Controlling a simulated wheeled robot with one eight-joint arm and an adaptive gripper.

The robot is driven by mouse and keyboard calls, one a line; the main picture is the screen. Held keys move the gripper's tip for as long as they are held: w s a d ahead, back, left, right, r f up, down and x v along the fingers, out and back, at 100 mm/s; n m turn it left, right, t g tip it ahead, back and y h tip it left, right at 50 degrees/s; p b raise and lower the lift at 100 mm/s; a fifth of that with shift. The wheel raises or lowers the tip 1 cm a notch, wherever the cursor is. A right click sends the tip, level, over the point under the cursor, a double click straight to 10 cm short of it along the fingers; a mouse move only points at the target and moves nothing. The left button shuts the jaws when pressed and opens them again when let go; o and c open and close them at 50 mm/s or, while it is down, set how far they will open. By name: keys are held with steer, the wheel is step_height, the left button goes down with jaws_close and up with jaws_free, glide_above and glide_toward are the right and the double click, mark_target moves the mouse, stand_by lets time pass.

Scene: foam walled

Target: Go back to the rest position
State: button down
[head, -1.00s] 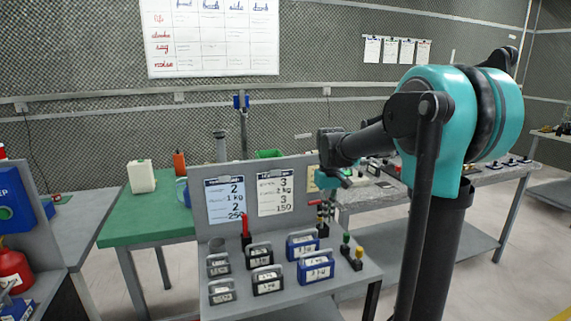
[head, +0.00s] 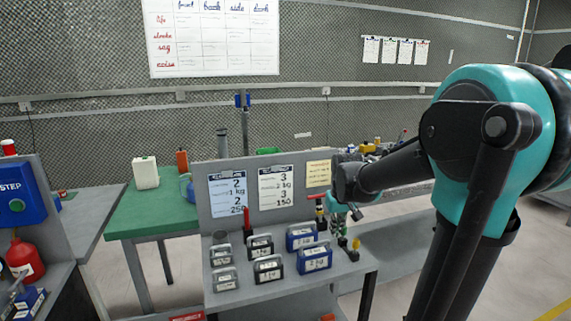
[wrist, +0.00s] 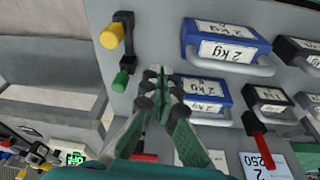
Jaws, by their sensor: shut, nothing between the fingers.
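My gripper (head: 342,238) hangs over the right side of the grey weight stand (head: 225,306) in the head view, partly dark and small there. In the wrist view my gripper (wrist: 160,76) shows its green-grey fingers closed together with nothing between them. Beyond the tips are blue 2 kg weights (wrist: 205,92) and, to the left, a yellow-topped knob (wrist: 112,37) and a green knob (wrist: 121,81). I cannot tell whether the fingertips touch anything. My arm reaches in from the right.
Blue weights (head: 314,258) and dark-framed weights (head: 267,270) stand on the stand, before a panel with notices (head: 277,194). A green table (head: 150,215) stands behind left. A blue step box (head: 18,200) and red canister (head: 25,260) are far left. Floor shows at lower right.

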steer(key=s+d+f+t, duration=0.1)
steer(key=s, duration=0.1)
steer(key=s+d+f+m+t, duration=0.1)
steer(key=s, duration=0.1)
steer(key=s+d+f+m+t, duration=0.1)
steer(key=s+f+t, duration=0.1)
steer(key=s+f+g, duration=0.2)
steer(key=s+f, duration=0.5)
steer(key=s, duration=0.5)
steer(key=shift+s+f+g, duration=0.15)
steer(key=shift+s+g, duration=0.15)
